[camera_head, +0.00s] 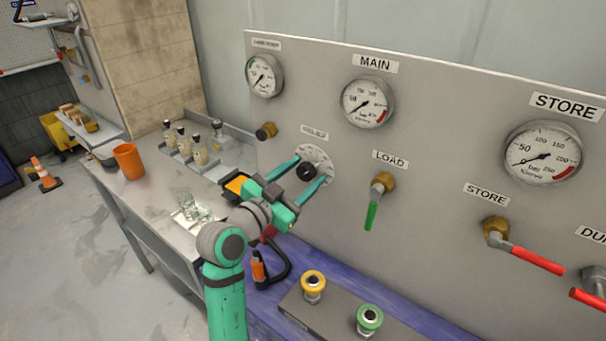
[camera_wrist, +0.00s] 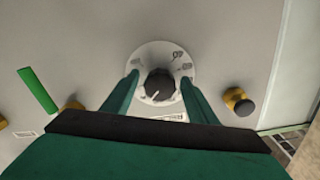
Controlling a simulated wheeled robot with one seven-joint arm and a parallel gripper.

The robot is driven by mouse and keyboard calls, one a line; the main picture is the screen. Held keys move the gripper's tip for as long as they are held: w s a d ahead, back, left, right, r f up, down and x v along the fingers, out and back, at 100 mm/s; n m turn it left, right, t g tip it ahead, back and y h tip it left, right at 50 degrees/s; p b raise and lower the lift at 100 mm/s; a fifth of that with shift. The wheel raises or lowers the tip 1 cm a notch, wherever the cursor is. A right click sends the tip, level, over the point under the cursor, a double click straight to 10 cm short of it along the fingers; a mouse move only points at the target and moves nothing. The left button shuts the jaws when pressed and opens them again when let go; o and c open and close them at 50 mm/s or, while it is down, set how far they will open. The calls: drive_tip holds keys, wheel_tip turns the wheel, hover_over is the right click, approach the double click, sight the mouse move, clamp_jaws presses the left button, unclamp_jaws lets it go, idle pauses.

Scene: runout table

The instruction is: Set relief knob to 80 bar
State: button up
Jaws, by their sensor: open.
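The relief knob (camera_head: 306,172) is a small black knob on a round pale dial plate (camera_head: 322,157) under a RELIEF label on the grey panel. In the wrist view the knob (camera_wrist: 160,84) has a white pointer line directed toward the picture's lower left, and the dial plate (camera_wrist: 148,52) carries numbers near its upper right, one of which looks like 40. An 80 mark is not clearly readable. My gripper (camera_head: 308,174) is at the panel with its two teal fingers open, one on each side of the knob. In the wrist view the fingers (camera_wrist: 159,84) appear apart from the knob.
To the right are the LOAD valve with a green handle (camera_head: 371,212) and the STORE valve with a red handle (camera_head: 537,260). A brass fitting (camera_head: 266,131) is left of the dial. Yellow (camera_head: 313,287) and green (camera_head: 370,319) couplings stand below. Gauges are above.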

drive_tip(key=c, duration=1.1)
drive_tip(key=shift+o, duration=0.2)
drive_tip(key=shift+n, duration=0.3)
